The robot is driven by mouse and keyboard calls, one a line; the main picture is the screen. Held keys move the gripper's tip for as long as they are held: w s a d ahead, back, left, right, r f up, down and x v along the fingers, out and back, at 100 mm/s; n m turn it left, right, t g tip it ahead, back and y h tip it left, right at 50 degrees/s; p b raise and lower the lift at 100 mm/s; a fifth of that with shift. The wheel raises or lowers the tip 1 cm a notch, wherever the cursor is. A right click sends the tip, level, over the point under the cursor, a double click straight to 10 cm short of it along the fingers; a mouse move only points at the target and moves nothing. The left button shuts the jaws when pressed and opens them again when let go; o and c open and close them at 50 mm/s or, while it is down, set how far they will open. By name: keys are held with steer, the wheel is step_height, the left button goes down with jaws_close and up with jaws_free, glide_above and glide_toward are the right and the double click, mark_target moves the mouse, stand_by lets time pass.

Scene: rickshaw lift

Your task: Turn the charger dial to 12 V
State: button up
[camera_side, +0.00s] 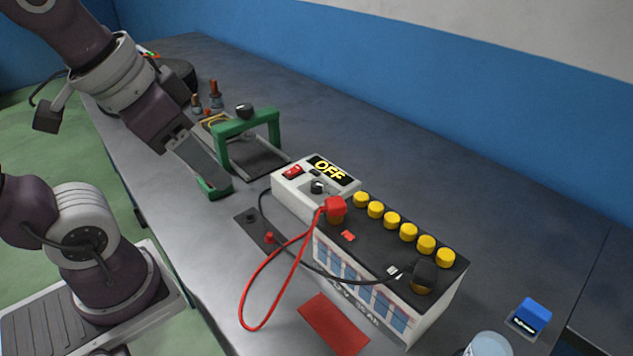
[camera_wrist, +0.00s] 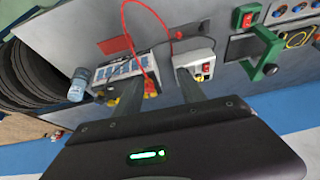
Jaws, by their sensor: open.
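The charger (camera_side: 290,195) is a small white box with a red switch, a dark round dial (camera_side: 317,187) and a black display reading OFF in yellow. In the wrist view the charger (camera_wrist: 192,58) lies just beyond one finger; its dial is too small there to read. My gripper (camera_side: 215,180) is open and empty, to the left of the charger and apart from it, near the green frame. In the wrist view both fingers of my gripper (camera_wrist: 160,92) show spread apart, with nothing between them.
A battery (camera_side: 440,310) with yellow caps stands against the charger, a red clamp (camera_side: 335,206) and a black clamp (camera_side: 425,273) on it. A loose red cable (camera_side: 249,285) loops in front. A green frame (camera_side: 247,124) stands behind my gripper. The bench's back right is clear.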

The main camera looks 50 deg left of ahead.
steer(key=w+a+m+g, duration=0.2)
steer(key=w, duration=0.8)
steer(key=m+g, duration=0.3)
glide_above(317, 184)
step_height(317, 184, down, 14)
steer(key=shift+s+r, duration=0.1)
steer(key=shift+r, duration=0.1)
steer(key=shift+m, duration=0.3)
step_height(317, 184, down, 7)
steer(key=shift+r, duration=0.1)
steer(key=shift+f, duration=0.4)
steer(key=shift+c, duration=0.2)
jaws_close()
